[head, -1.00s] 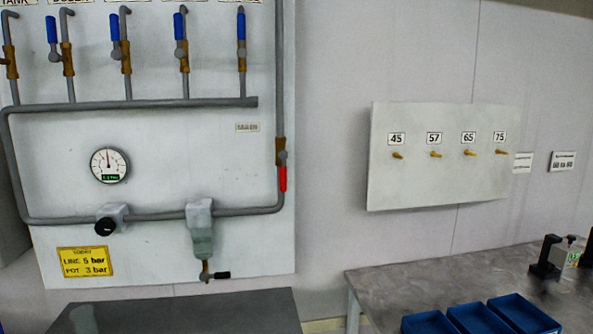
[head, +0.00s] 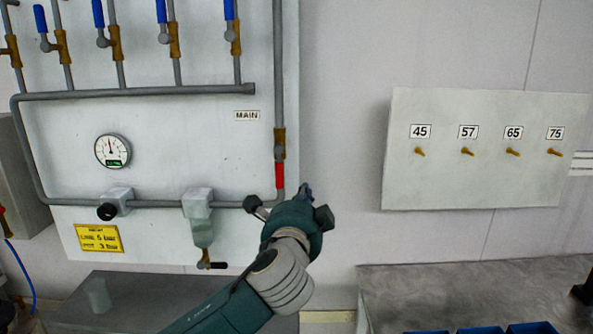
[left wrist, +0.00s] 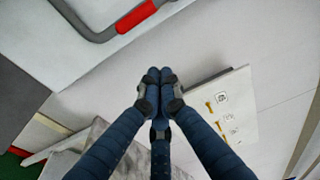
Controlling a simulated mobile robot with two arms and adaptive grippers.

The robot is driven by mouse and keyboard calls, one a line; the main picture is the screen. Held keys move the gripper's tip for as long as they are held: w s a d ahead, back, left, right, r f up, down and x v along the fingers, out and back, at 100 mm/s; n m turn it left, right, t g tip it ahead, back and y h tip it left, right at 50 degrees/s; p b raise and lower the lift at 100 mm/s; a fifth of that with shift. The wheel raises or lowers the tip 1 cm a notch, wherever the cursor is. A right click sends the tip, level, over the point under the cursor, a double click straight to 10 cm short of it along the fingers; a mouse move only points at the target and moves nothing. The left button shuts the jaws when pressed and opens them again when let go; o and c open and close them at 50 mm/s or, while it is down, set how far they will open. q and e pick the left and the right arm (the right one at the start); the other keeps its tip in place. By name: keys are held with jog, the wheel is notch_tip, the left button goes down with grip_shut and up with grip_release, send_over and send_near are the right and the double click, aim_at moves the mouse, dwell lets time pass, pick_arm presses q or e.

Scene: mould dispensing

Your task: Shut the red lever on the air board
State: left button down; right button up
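The red lever (head: 279,175) hangs straight down along the vertical pipe, below a brass valve body (head: 279,142), at the right side of the air board (head: 170,235). The lever also shows at the top of the left wrist view (left wrist: 137,17), lying along the grey pipe. My left gripper (head: 305,190) is just right of and below the lever in the head view and hides a little of the board's edge. In the left wrist view its blue fingers (left wrist: 155,76) meet at the tips with nothing between them, apart from the lever. My right gripper is not in view.
Several blue-handled valves (head: 161,12) line the top of the board. A gauge (head: 113,151) and a yellow sign (head: 99,238) are at its left. A peg panel (head: 480,185) hangs to the right, above a grey table (head: 440,290) with blue bins (head: 530,328).

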aim_at(279, 169)
pick_arm(q)
jog(key=w+p, duration=0.4)
jog(key=w, duration=0.6)
jog(key=a+p, duration=0.1)
jog(key=s+a+p, duration=0.1)
jog(key=a, duration=0.1)
jog(key=shift+r, duration=0.15)
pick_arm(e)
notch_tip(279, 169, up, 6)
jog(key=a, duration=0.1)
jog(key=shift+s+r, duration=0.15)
pick_arm(q)
jog(key=shift+d, duration=0.1)
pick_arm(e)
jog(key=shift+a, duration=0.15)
